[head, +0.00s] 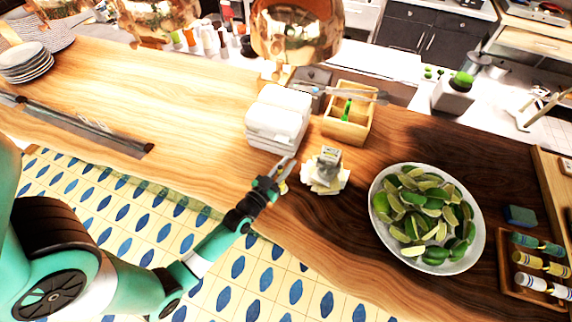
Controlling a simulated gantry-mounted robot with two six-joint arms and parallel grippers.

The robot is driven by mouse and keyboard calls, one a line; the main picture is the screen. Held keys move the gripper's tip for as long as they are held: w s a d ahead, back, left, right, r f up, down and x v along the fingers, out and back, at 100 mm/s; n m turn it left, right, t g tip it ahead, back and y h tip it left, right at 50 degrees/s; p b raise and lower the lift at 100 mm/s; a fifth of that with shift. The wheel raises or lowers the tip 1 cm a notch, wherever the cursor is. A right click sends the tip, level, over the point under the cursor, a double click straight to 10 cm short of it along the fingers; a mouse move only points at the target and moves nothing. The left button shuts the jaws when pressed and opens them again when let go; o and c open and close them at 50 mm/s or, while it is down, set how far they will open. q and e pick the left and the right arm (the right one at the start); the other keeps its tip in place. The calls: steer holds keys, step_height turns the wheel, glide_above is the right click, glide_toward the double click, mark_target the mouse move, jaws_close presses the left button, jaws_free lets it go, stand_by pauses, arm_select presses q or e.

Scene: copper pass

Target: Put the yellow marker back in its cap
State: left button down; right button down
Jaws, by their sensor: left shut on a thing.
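My left gripper (284,172) is over the front edge of the wooden counter, left of a small stack of paper notes. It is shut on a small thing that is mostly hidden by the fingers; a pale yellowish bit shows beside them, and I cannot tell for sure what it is. A yellow marker-like piece (541,263) with pale bands lies in a wooden tray (507,272) at the far right, between a teal one (538,244) and a white one (543,287). I cannot tell whether it is a marker or a cap. My right gripper is not in view.
A white bowl of limes (473,255) stands between the gripper and the tray. A blue sponge (520,216) lies above the tray.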

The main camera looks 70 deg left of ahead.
mark_target(279, 174)
arm_select(q)
steer(key=shift+c, duration=1.2)
jaws_free()
steer(key=shift+p+v, duration=0.6)
steer(key=shift+v, duration=2.9)
